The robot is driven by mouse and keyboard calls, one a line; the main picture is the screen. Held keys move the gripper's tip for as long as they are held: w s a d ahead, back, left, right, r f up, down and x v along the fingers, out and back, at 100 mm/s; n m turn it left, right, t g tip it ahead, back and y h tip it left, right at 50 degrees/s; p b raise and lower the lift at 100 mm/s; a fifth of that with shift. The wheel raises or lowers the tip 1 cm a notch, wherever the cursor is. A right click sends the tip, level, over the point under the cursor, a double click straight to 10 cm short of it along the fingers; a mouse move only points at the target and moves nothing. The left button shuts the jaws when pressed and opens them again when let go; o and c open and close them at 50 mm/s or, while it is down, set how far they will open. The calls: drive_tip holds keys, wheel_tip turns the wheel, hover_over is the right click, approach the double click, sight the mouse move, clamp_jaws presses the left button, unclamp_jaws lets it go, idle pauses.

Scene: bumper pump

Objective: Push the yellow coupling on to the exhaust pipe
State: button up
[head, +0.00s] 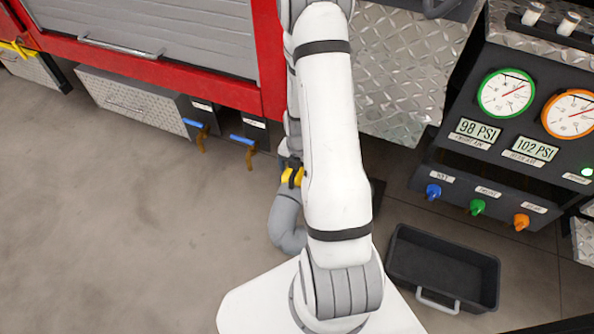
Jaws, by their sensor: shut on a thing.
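The yellow coupling (288,175) shows just left of my white arm, at the top end of a bent grey hose (285,222). My gripper (292,165) is at the coupling and shut on it, with its fingers mostly hidden by my arm. The exhaust pipe cannot be made out; my arm covers the area around the coupling. Whether the coupling touches a pipe cannot be told.
A red truck side with grey shutter (180,35) and a lower box (135,105) is at upper left. Blue-handled valves (200,130) stick out near the hose. A gauge panel (520,120) and black bin (445,268) are at right. The left floor is clear.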

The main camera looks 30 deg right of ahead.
drive_tip(key=shift+w+d, duration=0.1)
drive_tip(key=shift+w, duration=0.05)
drive_tip(key=o, duration=1.8)
drive_tip(key=shift+c, duration=0.2)
drive_tip(key=shift+r+p, duration=1.5)
drive_tip(key=shift+r, duration=2.65)
drive_tip(key=s+a+r+m+t+p, duration=0.1)
drive_tip(key=s+a+r+m+p, duration=0.3)
drive_tip(key=r, duration=1.3)
drive_tip(key=s+a+r+m+p, duration=0.5)
drive_tip(key=r+m+p, duration=0.7)
drive_tip(key=r, duration=0.5)
drive_tip(key=s+a+r+m+t+p, duration=0.1)
drive_tip(key=s+a+r+m+p, duration=0.3)
drive_tip(key=r, duration=1.3)
drive_tip(key=a+m+p, duration=0.1)
drive_tip(key=m+p, duration=0.3)
drive_tip(key=m, duration=0.1)
drive_tip(key=shift+s+r+m+t, duration=0.15)
drive_tip(key=shift+r+m+t, duration=0.15)
